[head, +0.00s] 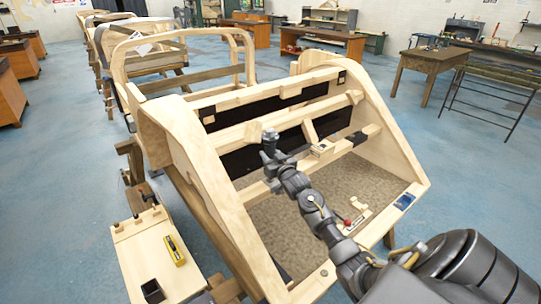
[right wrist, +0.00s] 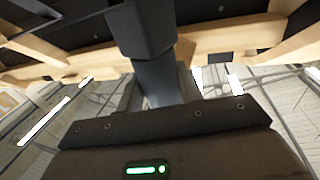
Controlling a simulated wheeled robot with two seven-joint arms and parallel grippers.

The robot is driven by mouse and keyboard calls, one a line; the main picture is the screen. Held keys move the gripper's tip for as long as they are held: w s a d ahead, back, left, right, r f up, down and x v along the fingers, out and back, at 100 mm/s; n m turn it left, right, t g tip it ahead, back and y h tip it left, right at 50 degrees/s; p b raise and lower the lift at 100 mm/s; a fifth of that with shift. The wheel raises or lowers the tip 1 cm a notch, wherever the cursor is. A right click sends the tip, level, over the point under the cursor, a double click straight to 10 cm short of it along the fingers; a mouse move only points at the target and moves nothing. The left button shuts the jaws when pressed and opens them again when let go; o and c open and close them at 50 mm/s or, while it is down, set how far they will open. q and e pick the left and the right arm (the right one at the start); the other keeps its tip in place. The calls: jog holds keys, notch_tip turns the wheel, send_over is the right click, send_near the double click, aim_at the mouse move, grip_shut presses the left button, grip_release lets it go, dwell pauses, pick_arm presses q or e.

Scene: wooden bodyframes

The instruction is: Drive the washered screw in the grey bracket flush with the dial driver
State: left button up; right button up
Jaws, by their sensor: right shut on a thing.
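My right gripper (head: 268,152) reaches up from the lower right, over the middle of the wooden bodyframe (head: 205,170). It is shut on a dark grey blocky thing, which shows large in the right wrist view (right wrist: 143,42). This may be the dial driver; I cannot make out a dial on it. In the right wrist view a small dark square (right wrist: 220,58) sits on a pale wooden rail beyond the held thing. I cannot tell if it is the grey bracket. The washered screw cannot be made out. My left gripper is not in view.
A side bench (head: 135,262) at the lower left holds a yellow tool (head: 174,250) and a black open box (head: 152,291). A blue device (head: 404,201) and a red knob (head: 347,222) are at the frame's right. Wooden crossbars surround my gripper.

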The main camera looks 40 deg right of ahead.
aim_at(271, 139)
jog(key=shift+s+f, duration=0.1)
jog(key=shift+f, duration=0.05)
dwell(0.7)
dwell(0.7)
jog(key=shift+r+p, duration=0.7)
jog(key=shift+r, duration=0.05)
jog(key=shift+r+p, duration=2.55)
jog(key=shift+r, duration=0.3)
